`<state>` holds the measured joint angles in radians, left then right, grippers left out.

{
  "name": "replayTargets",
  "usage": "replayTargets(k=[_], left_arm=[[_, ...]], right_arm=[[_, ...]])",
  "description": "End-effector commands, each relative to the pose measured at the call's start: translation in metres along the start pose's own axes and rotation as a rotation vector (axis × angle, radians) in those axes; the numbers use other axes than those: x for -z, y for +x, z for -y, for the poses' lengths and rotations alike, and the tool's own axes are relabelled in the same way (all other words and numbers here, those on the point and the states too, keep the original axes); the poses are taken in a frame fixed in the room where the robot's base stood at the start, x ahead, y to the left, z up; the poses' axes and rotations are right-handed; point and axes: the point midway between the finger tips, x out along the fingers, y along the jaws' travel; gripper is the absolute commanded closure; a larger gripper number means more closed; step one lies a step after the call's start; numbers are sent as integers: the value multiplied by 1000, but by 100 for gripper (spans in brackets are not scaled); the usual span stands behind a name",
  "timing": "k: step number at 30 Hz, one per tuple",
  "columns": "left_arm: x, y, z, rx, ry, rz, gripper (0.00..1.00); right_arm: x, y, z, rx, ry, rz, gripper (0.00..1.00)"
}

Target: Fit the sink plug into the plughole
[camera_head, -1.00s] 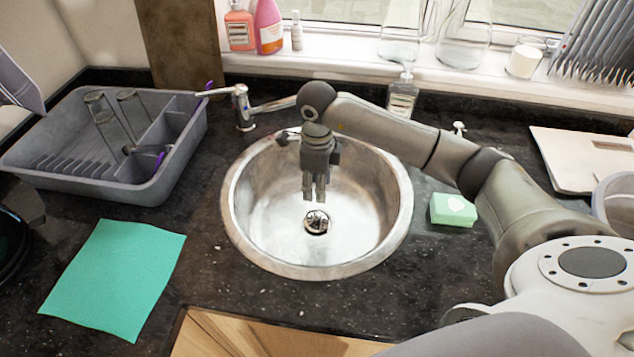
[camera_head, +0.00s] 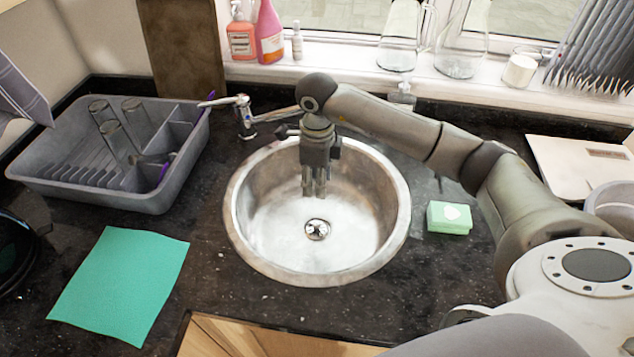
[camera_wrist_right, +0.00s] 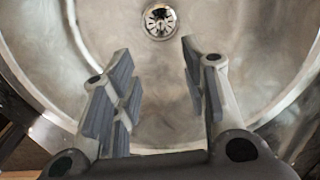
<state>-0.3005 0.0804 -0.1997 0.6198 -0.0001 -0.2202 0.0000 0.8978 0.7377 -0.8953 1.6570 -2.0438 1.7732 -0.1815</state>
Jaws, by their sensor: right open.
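A small round metal piece with dark slots, which looks like the sink plug (camera_head: 317,230), sits at the plughole in the middle of the steel sink bowl (camera_head: 262,225). It also shows at the top of the right wrist view (camera_wrist_right: 159,20), level as far as I can see; I cannot tell how deep it sits. The plughole's rim (camera_wrist_right: 147,33) surrounds it. My right gripper (camera_head: 314,192) points down inside the bowl, behind and above the plug. In the right wrist view its fingers (camera_wrist_right: 160,90) are spread apart with nothing between them. My left gripper is not in view.
A tap (camera_head: 245,117) stands behind the bowl, close to my right gripper. A grey dish rack (camera_head: 95,190) with glasses and a teal cloth (camera_head: 120,285) lie left. A green sponge (camera_head: 449,217) lies right of the sink, under my arm. Bottles line the windowsill.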

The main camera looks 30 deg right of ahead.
Motion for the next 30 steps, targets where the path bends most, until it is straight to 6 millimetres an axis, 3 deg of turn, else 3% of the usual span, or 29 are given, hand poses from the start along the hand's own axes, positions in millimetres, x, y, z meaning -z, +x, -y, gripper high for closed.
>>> replayTargets(k=[1,4,20,30], left_arm=[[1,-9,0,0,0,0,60],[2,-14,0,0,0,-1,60],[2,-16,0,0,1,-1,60],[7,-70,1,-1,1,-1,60]], right_arm=[[0,-13,0,1,0,0,59],[0,-24,0,0,0,1,59],[0,-27,0,0,0,0,59],[0,-80,0,-1,0,0,59]])
